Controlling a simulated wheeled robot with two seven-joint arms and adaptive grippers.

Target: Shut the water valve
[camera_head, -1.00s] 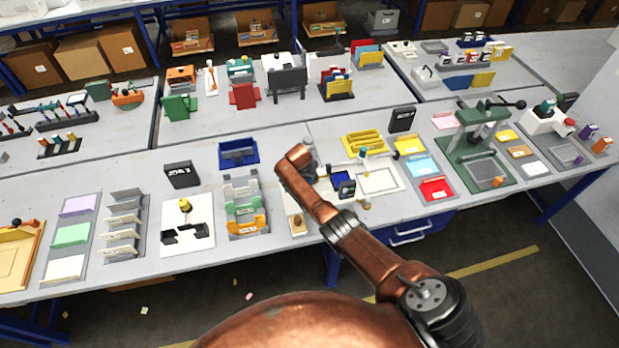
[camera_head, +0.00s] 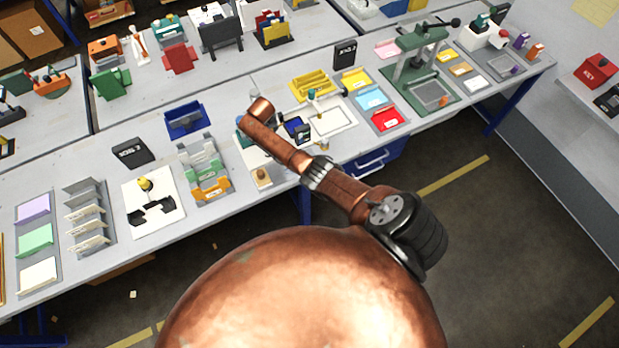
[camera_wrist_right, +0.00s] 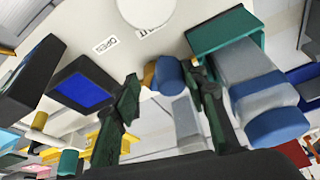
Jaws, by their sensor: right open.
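In the right wrist view a blue rounded knob (camera_wrist_right: 168,76) with an ochre part beside it shows between and just beyond my right fingertips. Behind it is a pale panel (camera_wrist_right: 185,35) with an OPEN label (camera_wrist_right: 106,44) and a second label, partly hidden. A grey body with blue ends (camera_wrist_right: 255,90) stands right of the fingers. I cannot tell which of these is the water valve. My right gripper (camera_wrist_right: 165,88) is open, with nothing visibly held. In the head view my copper right arm hides the gripper and part of the bench there. My left gripper is out of view.
A dark device with a blue screen (camera_wrist_right: 85,84) is left of the fingers; it also shows in the head view (camera_head: 295,128). A blue tray (camera_head: 185,119), a green press (camera_head: 420,65) and coloured trays crowd the bench. Floor is open at the right.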

